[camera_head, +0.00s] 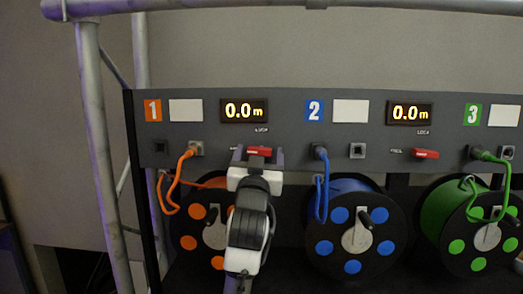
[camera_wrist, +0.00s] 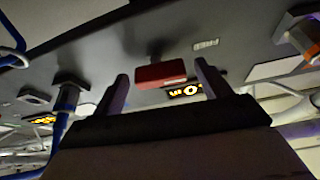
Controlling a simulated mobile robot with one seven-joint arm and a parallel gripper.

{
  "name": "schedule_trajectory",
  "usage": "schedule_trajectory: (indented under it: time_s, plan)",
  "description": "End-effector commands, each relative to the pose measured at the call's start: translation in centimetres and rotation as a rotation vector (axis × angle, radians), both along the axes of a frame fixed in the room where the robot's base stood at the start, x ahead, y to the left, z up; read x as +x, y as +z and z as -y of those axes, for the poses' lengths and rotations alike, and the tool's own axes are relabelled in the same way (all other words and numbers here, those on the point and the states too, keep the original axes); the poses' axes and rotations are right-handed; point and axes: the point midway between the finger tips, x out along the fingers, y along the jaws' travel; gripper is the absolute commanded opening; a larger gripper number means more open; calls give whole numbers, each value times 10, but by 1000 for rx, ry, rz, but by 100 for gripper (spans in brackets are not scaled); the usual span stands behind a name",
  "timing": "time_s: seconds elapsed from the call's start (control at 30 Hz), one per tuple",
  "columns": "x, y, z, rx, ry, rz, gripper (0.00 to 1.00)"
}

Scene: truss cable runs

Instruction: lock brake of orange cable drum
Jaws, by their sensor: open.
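The orange cable drum (camera_head: 188,243) sits below panel section 1, partly hidden behind my arm. Its red brake lever (camera_head: 259,151) is on the panel under the 0.0 m display, with a LOCK label above it to the right. The lever looks about level; its left label is mostly hidden. My gripper (camera_head: 259,155) is open in front of the panel, one finger on each side of the lever. In the wrist view the red lever (camera_wrist: 160,75) shows between the fingertips (camera_wrist: 161,71), with gaps on both sides. Whether the fingers reach its depth is unclear.
An orange plug (camera_head: 196,148) with its cable is left of my gripper. A blue plug (camera_head: 320,152) with its cable is to the right. Another red lever (camera_head: 425,154) belongs to section 2. Blue (camera_head: 352,240) and green (camera_head: 472,225) drums stand right. Truss posts (camera_head: 98,150) rise at left.

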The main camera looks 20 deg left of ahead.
Motion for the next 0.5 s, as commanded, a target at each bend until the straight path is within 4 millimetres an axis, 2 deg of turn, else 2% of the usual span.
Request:
schedule_trajectory:
  time_s: [0.27,0.5]
  plan:
    - [-1,1,0,0,0,0,76]
    - [0,1,0,0,0,0,48]
